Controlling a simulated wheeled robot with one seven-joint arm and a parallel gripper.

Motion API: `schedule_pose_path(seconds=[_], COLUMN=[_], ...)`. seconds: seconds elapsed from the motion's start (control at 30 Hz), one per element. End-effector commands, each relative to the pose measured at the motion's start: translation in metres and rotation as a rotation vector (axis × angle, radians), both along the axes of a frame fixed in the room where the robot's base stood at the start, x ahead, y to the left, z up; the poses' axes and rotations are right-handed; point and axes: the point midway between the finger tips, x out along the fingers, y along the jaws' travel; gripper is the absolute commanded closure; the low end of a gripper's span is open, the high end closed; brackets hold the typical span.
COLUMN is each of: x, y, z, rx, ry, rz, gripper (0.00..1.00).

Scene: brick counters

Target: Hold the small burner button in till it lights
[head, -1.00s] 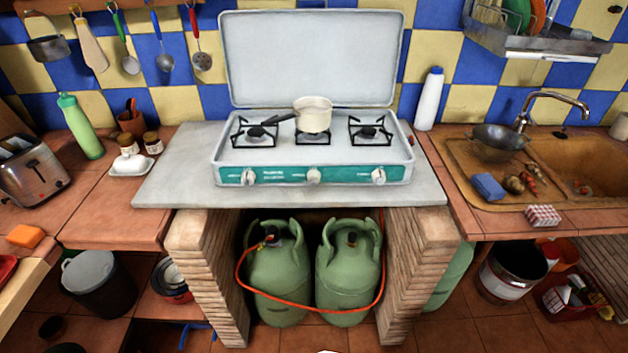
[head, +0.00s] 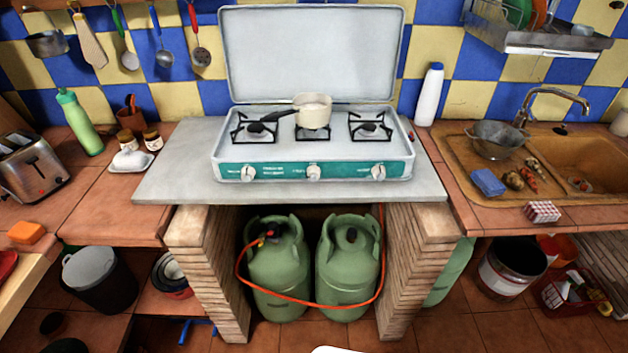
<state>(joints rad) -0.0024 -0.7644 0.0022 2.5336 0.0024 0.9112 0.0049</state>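A white camping stove (head: 290,172) with a teal front panel and its lid raised stands on a grey slab. Three burners with black grates sit in a row on it. A cream saucepan (head: 313,112) stands on the middle burner, its dark handle pointing left. Three white knobs are on the front panel: left (head: 248,173), middle (head: 313,172) and right (head: 378,172). A small red button (head: 411,136) shows at the stove's right side. I see no flame on any burner. My gripper is not in view.
Two green gas bottles (head: 278,265) with an orange hose stand under the slab (head: 165,175) between brick pillars. A white bottle (head: 430,95) stands right of the stove; a sink (head: 575,165) is farther right. A toaster (head: 32,168) and green bottle (head: 80,122) are left.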

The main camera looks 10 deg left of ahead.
Motion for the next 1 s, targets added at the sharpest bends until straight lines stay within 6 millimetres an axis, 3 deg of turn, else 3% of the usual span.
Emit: schedule_pose_path(seconds=[0.03,0.1,1.0], x=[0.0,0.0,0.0], y=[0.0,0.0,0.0], z=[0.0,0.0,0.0], rx=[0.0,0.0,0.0], ry=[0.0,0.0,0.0], rz=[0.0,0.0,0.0], gripper=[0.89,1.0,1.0])
